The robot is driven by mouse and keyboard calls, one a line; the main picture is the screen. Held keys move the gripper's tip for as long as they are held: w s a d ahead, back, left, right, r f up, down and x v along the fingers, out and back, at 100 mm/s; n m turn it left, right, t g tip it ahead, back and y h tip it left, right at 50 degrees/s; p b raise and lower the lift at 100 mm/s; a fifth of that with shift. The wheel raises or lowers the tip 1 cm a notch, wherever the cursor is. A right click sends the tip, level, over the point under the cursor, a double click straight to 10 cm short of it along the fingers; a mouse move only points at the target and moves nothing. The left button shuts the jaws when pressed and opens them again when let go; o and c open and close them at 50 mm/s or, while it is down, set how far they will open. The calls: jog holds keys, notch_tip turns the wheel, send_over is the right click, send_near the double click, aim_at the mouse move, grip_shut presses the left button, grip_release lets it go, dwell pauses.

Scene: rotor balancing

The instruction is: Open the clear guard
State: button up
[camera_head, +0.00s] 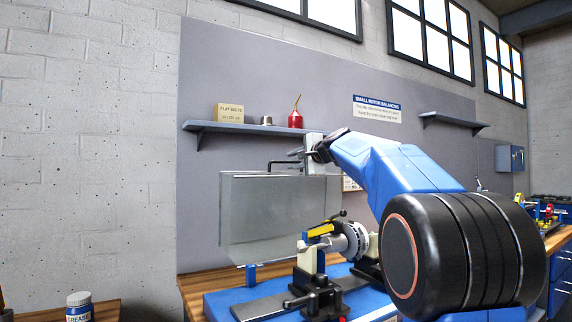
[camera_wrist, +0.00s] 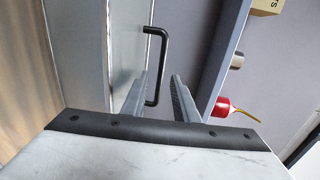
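The clear guard (camera_head: 272,215) is a greyish see-through box over the left of the bench machine in the head view. It also fills the left of the wrist view (camera_wrist: 80,50). A black bar handle (camera_wrist: 163,60) shows on it, and it also shows near the guard's top in the head view (camera_head: 283,163). My gripper (camera_wrist: 160,88) is open, with the handle's lower end in view between its two fingers. Gaps show on both sides of the bar, so I see no grip on it. In the head view my gripper (camera_head: 308,157) is at the guard's top, its fingertips hard to make out.
The rotor (camera_head: 352,240) and its stands sit on a blue base on the wooden bench (camera_head: 190,288). A shelf (camera_head: 250,129) behind holds a flat-belts box (camera_head: 229,113), a metal cup (camera_head: 266,120) and a red oil can (camera_head: 295,118). A grease jar (camera_head: 79,305) stands lower left.

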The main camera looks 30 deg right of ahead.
aim_at(287, 162)
jog(key=shift+w+a+f, duration=0.1)
jog(key=shift+w+f, duration=0.05)
jog(key=shift+w, duration=1.3)
jog(key=shift+w+f, duration=0.15)
jog(key=shift+w, duration=1.25)
grip_shut()
